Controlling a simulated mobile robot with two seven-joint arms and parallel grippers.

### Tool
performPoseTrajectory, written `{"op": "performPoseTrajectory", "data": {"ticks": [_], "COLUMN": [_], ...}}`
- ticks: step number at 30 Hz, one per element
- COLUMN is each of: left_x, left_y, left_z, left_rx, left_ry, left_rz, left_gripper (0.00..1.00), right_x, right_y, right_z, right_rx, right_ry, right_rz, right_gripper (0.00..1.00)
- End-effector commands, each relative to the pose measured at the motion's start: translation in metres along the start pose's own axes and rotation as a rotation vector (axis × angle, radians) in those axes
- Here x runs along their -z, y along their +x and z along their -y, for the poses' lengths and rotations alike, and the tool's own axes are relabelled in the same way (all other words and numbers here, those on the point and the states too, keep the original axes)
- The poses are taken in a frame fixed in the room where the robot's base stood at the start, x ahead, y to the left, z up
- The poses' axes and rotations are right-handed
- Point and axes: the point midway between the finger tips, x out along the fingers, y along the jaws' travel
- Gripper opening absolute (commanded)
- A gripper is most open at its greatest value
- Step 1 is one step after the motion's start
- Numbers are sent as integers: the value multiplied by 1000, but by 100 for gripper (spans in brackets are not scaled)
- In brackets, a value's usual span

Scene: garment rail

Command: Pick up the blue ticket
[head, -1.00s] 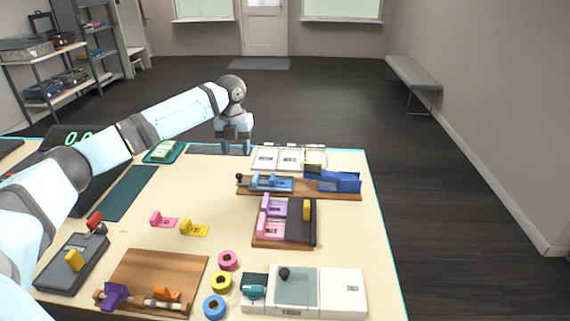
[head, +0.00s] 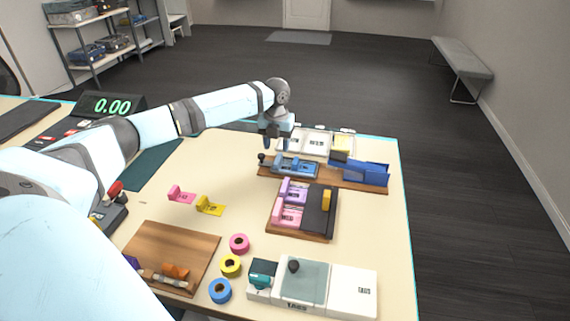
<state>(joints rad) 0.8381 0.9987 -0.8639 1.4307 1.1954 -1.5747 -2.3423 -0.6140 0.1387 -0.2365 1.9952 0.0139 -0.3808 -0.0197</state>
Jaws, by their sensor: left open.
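A blue piece with a raised tab, which looks like the blue ticket (head: 297,167), lies on the left part of a wooden board (head: 323,178) at the back right of the table. My left gripper (head: 276,146) points down just behind and above the left end of this piece. It is open, with nothing seen between its fingers. Whether a finger touches anything cannot be told. My right gripper is not in view.
A blue box (head: 367,173) stands on the board's right part, and a dark knob (head: 262,157) at its left end. White trays (head: 315,143) lie behind. A dark holder (head: 318,212) with purple and pink tickets stands in front. Pink (head: 181,196) and yellow (head: 210,207) tickets lie left.

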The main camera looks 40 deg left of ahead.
Motion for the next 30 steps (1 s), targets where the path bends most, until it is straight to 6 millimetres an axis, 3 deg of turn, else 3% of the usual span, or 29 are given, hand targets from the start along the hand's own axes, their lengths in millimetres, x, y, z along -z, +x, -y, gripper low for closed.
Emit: {"op": "performPoseTrajectory", "data": {"ticks": [9, 18, 24, 30], "left_x": [-1, -1, -1, -1], "left_y": [43, 48, 48, 48], "left_z": [3, 3, 3, 3], "left_rx": [0, 0, 0, 0], "left_ry": [1, 1, 1, 1], "left_rz": [-2, 0, 0, 0], "left_gripper": [49, 49, 3, 0], "right_x": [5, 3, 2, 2], "right_y": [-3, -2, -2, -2], "right_z": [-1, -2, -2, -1], "right_rx": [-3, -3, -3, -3], "right_ry": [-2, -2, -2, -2], "right_rz": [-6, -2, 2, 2], "right_gripper": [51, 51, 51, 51]}}
